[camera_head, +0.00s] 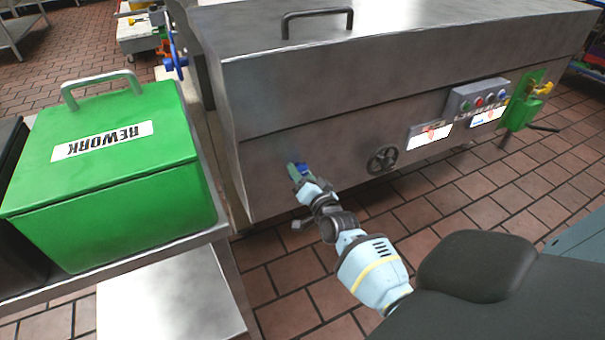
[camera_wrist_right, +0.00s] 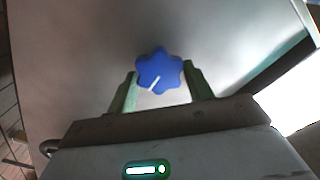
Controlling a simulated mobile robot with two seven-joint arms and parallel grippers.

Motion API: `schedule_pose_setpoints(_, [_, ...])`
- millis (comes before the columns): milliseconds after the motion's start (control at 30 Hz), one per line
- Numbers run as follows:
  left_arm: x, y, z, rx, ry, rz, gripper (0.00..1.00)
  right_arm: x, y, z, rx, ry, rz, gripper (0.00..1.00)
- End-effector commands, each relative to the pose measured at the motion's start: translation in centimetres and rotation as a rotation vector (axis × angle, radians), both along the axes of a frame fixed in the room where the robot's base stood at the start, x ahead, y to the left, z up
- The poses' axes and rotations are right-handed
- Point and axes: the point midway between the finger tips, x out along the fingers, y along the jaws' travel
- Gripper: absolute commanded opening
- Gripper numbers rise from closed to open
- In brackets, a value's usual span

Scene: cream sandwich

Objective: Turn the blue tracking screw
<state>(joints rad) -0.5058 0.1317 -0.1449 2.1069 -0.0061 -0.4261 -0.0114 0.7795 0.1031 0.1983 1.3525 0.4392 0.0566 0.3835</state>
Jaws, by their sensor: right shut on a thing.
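The blue tracking screw (camera_wrist_right: 160,70) is a lobed knob with a white pointer line, set on the front panel of the steel machine (camera_head: 270,150). In the right wrist view the line points down and slightly left. My right gripper (camera_wrist_right: 160,84) has its two green fingers on either side of the knob, shut on it. In the head view the right gripper (camera_head: 298,170) is against the panel near its lower left, and only a bit of blue shows beside the fingers. My left gripper is not in view.
A black handwheel (camera_head: 382,159) and a button box (camera_head: 478,97) are on the panel to the right. A green REWORK bin (camera_head: 110,190) stands on a steel table at left. A dark rounded seat-like shape fills the lower right. Tiled floor lies in front.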

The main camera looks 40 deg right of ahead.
Motion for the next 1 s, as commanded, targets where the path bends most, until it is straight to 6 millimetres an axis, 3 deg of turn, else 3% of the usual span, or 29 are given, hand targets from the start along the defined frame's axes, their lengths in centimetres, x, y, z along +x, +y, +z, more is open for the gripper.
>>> schedule_pose_setpoints(567, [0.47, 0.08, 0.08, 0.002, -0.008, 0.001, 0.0, -0.03, 0.02, -0.09, 0.034, -0.007, 0.0, 0.28])
schedule_pose_setpoints(600, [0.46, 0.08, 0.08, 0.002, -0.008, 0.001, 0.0, -0.03, 0.02, -0.09, 0.034, -0.007, 0.0, 0.52])
schedule_pose_setpoints(767, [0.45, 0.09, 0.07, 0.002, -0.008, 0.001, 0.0, -0.02, 0.01, -0.06, 0.033, -0.007, 0.001, 0.73])
schedule_pose_setpoints(1000, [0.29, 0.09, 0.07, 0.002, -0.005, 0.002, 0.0, -0.02, 0.0, -0.03, 0.033, -0.008, 0.0, 0.73])
